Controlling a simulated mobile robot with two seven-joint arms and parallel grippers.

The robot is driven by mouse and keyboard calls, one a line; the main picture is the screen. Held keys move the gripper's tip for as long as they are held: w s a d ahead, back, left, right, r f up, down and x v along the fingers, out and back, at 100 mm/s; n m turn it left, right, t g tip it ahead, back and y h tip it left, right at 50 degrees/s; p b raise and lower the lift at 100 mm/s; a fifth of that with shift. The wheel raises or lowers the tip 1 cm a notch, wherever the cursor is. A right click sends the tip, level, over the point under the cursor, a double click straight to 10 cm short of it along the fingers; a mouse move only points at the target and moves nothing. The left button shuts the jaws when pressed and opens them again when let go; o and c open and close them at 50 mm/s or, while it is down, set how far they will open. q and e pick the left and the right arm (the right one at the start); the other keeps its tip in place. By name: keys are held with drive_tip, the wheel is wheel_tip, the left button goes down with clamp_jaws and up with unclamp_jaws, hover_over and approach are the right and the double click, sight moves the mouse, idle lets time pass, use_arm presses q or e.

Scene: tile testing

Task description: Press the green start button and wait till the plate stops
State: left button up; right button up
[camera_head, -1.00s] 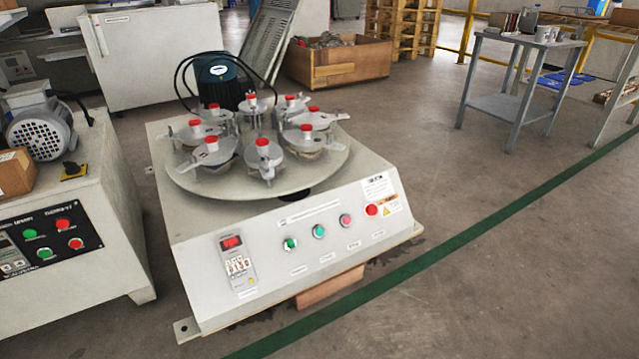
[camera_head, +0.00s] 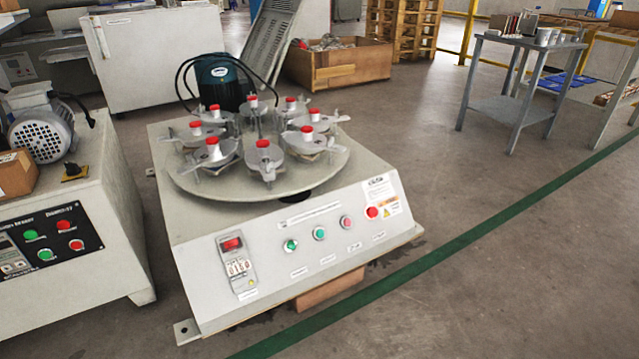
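The test machine (camera_head: 205,305) is a pale box with a sloped front panel. On top is a round grey plate (camera_head: 250,190) carrying several metal fixtures with red knobs. On the panel are a green button (camera_head: 290,245), a second green or teal button (camera_head: 319,233), a pinkish red button (camera_head: 346,222) and a larger red button (camera_head: 372,212). Their labels are too small to read. A red switch (camera_head: 232,243) sits above a small counter (camera_head: 238,267) at the panel's left. Neither of my grippers is in view, and nothing covers the buttons.
A second machine (camera_head: 110,240) with a motor and its own green and red buttons stands at the left. A wooden crate (camera_head: 340,68) and a metal side table (camera_head: 510,105) stand behind. The floor in front and right is clear, with a green line (camera_head: 450,248).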

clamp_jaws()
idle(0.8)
